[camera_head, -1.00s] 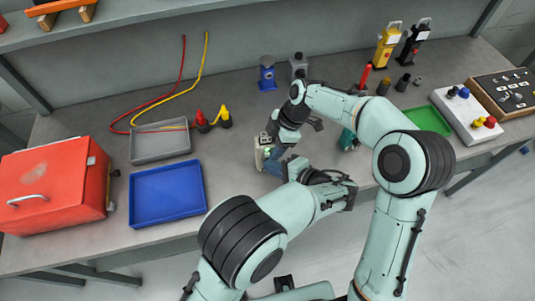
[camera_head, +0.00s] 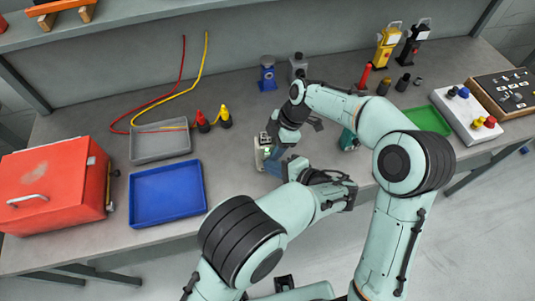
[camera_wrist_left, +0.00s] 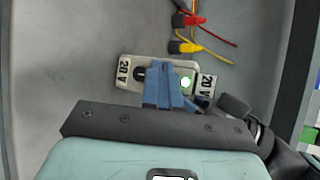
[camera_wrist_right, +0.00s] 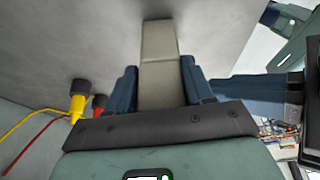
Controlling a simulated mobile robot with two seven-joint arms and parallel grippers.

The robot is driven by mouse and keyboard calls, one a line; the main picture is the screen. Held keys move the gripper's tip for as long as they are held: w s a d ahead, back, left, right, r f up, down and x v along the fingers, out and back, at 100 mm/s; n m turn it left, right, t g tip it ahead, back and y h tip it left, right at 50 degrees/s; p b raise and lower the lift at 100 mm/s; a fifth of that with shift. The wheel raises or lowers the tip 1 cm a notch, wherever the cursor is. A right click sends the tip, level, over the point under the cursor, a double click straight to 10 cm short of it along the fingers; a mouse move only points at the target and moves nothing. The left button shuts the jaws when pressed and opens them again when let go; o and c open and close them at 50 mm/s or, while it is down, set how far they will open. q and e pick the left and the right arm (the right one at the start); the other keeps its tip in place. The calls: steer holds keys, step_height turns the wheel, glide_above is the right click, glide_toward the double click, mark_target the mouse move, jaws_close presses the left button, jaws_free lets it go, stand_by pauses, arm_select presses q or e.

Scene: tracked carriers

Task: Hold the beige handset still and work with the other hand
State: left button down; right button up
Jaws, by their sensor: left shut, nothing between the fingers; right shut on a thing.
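The beige handset (camera_head: 260,158) is above the bench at the middle, partly hidden by my arms. My right gripper (camera_wrist_right: 159,88) is shut on it, one blue finger on each side of its pale body (camera_wrist_right: 158,42).
A blue tray (camera_head: 167,218), a grey tray (camera_head: 160,156) and a red box (camera_head: 55,190) stand at the left. A green tray (camera_head: 428,120) and control panels (camera_head: 468,118) are at the right. My two arms are close together.

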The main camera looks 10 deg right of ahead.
arm_select(q)
steer(key=shift+w, duration=0.1)
stand_by(0.7)
steer(key=shift+w, duration=0.35)
